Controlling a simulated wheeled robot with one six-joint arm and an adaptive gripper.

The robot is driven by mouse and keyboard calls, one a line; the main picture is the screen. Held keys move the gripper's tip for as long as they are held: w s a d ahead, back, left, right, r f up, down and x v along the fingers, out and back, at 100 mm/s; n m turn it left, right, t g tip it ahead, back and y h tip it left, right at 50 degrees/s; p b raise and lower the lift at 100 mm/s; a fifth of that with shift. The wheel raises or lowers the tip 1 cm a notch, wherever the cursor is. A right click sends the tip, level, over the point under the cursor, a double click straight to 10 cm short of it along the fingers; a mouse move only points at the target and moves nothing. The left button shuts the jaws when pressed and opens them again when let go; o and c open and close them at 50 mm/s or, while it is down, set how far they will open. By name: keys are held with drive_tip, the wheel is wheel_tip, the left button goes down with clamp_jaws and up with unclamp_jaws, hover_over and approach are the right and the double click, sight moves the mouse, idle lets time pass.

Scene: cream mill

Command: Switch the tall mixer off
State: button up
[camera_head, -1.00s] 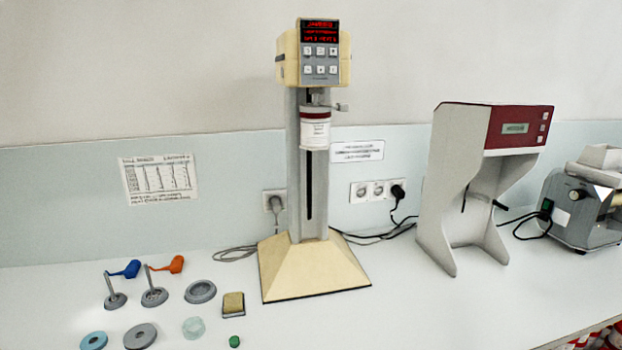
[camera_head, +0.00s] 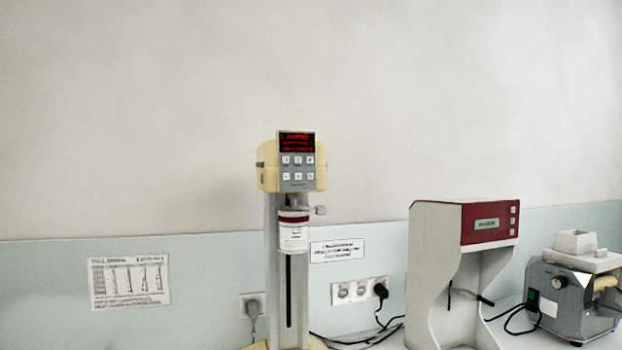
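The tall mixer (camera_head: 286,250) stands upright against the wall, a little left of the middle of the head view. Its cream head (camera_head: 268,168) carries a grey panel (camera_head: 298,168) with a lit red display (camera_head: 297,142) and several light buttons below it. The text on the display is too small to read. A white container with a dark red band (camera_head: 293,232) sits under the head, in front of the column. The mixer's base is almost wholly below the picture's edge. My gripper is not in view.
A grey and red machine (camera_head: 462,275) stands right of the mixer, with a small grey machine (camera_head: 575,290) farther right. A wall socket (camera_head: 359,291) with a black plug and cables lies between. A printed sheet (camera_head: 130,282) hangs at left. The space before the panel looks clear.

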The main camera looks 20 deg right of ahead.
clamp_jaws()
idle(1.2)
